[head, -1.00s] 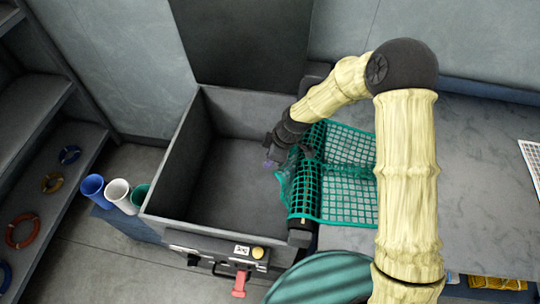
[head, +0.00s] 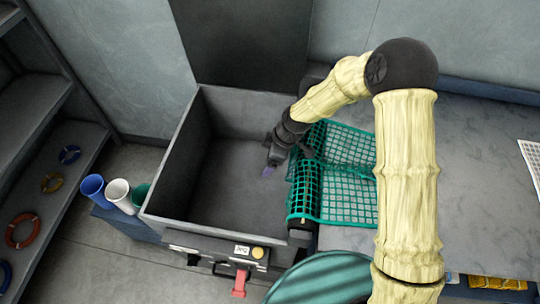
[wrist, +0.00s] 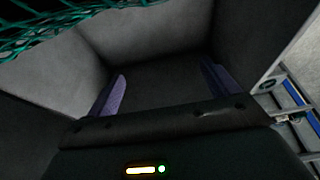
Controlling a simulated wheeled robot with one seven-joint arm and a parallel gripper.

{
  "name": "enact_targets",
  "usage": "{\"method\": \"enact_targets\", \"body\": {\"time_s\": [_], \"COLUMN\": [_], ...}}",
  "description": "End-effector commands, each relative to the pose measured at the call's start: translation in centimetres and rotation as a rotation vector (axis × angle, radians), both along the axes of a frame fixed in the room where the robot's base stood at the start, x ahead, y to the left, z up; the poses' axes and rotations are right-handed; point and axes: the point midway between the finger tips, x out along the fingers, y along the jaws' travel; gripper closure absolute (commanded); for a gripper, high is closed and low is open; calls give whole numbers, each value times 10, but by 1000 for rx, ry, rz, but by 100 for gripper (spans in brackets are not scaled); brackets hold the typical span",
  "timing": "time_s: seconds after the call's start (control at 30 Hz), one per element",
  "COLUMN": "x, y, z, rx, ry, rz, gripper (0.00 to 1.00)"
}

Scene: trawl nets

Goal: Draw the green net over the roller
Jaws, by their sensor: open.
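The green net (head: 345,180) lies on the table and passes over the roller (head: 303,192) at the edge of the grey bin (head: 166,190). In the head view its near end lies over the roller's bin side. My gripper (head: 267,171) is over the bin, left of the roller and apart from the net. In the wrist view my gripper (wrist: 160,95) shows two purple fingers spread wide with nothing between them. Green mesh (wrist: 50,30) crosses the upper left there. Most of the roller is hidden under the net.
The grey table (head: 470,160) extends to the right. Blue, white and green cups (head: 117,192) stand left of the bin. A control panel with a red handle (head: 240,282) is on the bin's front. A teal drum (head: 320,280) stands at the front.

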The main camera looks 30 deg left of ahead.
Motion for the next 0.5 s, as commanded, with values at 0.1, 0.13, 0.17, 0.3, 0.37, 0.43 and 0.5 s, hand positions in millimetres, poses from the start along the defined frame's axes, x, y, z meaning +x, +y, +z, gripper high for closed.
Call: {"method": "enact_targets", "body": {"time_s": [0.1,0.13,0.17,0.3,0.37,0.43,0.5], "x": [0,0,0,1,1,2,2], "y": [-1,-1,-1,-3,-4,-5,-6], "z": [10,12,15,27,31,37,42], "rx": [-19,-27,-34,-70,-85,-103,-122], "ry": [-7,-9,-12,-22,-27,-33,-37], "rz": [3,4,5,3,3,2,3], "gripper": [13,13,13,13,13,13,13]}}
